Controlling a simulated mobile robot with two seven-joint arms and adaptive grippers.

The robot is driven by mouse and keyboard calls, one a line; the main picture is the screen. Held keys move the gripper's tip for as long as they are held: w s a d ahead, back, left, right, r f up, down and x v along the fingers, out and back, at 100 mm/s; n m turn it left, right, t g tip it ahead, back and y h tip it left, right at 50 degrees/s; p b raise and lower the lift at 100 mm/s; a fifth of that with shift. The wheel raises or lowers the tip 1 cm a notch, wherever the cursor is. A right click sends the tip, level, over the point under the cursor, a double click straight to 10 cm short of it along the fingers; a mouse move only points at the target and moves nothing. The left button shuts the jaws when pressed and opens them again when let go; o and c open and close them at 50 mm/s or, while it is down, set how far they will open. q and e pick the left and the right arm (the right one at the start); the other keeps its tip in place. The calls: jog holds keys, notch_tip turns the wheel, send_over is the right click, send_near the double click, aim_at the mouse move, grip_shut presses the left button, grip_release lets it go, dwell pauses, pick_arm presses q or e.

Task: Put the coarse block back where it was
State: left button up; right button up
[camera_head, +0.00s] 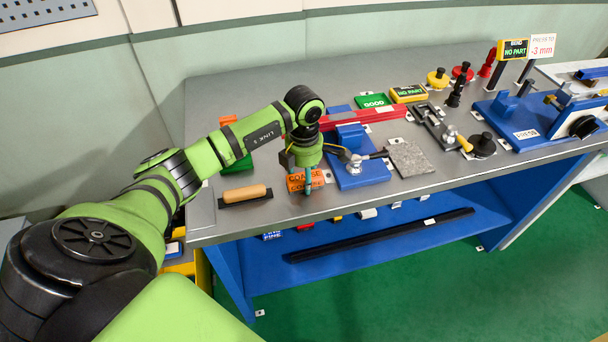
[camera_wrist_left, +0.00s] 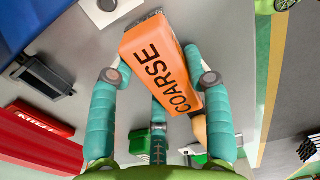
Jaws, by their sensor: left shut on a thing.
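The coarse block (camera_head: 296,182) is orange with black lettering and is near the front edge of the grey bench, left of the blue fixture. It also shows in the left wrist view (camera_wrist_left: 155,55), with the word COARSE along its face. My left gripper (camera_head: 307,182) reaches down over it. In the wrist view its teal fingers (camera_wrist_left: 160,76) are shut on the block from both sides, with a third finger at its lower end. Whether the block touches the bench top is not clear. My right gripper is not in view.
A tan-handled tool (camera_head: 245,193) lies on a dark base to the left. A blue fixture (camera_head: 372,175) and a rough grey plate (camera_head: 411,159) are close on the right. A red rail (camera_head: 370,117) is behind. The bench's front edge (camera_head: 300,218) is close.

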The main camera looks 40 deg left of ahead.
aim_at(304, 174)
pick_arm(q)
jog(key=o, duration=1.2)
jog(key=shift+r+p, duration=0.2)
jog(key=shift+p, duration=0.1)
jog(key=shift+r+b, duration=0.25)
jog(key=shift+b, duration=0.05)
notch_tip(304, 174, up, 11)
jog(key=b, duration=0.3)
jog(key=shift+r+b, duration=0.2)
jog(key=shift+b, duration=0.1)
